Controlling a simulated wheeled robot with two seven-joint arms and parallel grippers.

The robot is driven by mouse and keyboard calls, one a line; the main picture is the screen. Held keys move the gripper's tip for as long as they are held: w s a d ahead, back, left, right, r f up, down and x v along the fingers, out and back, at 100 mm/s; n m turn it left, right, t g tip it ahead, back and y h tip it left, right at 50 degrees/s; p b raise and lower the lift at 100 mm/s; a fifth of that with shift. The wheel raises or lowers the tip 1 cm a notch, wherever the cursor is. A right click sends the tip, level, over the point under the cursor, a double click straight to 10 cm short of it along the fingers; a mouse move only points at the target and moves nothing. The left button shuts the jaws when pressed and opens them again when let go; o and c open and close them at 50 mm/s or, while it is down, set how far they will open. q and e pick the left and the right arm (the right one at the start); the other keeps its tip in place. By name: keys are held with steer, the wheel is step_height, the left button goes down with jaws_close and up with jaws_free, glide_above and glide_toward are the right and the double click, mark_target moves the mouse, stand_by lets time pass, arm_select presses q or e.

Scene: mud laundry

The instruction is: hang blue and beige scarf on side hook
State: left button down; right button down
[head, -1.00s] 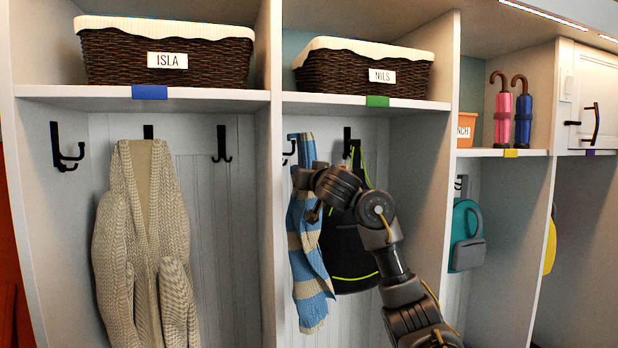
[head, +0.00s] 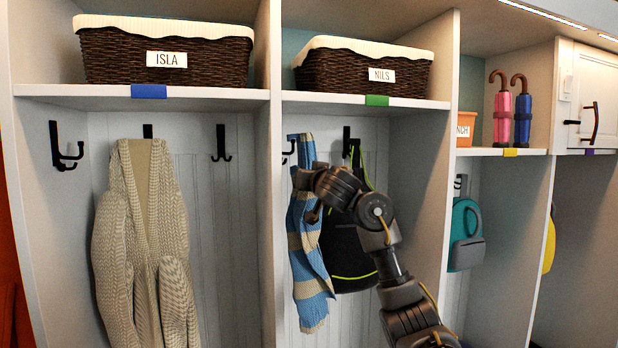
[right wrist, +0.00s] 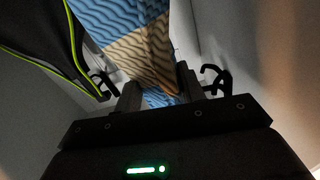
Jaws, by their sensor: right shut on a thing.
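The blue and beige striped scarf (head: 311,260) hangs down in the middle cubby, its top end near the board above. My right gripper (head: 303,178) is shut on the scarf in its upper part. In the right wrist view the scarf (right wrist: 140,45) runs between my fingers (right wrist: 158,92). The black side hook (head: 290,150) is on the cubby's left wall, partly hidden by the divider. In the right wrist view this hook (right wrist: 215,80) appears to the right of the scarf, with a gap between them. My left gripper is out of view.
A black bag (head: 345,250) with green trim hangs from the back hook (head: 348,140), right beside the scarf. A beige cardigan (head: 150,240) hangs in the left cubby. The divider (head: 270,200) stands close to the scarf's left. A NILS basket (head: 340,75) sits above.

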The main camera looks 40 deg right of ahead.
steer(key=shift+f, duration=0.35)
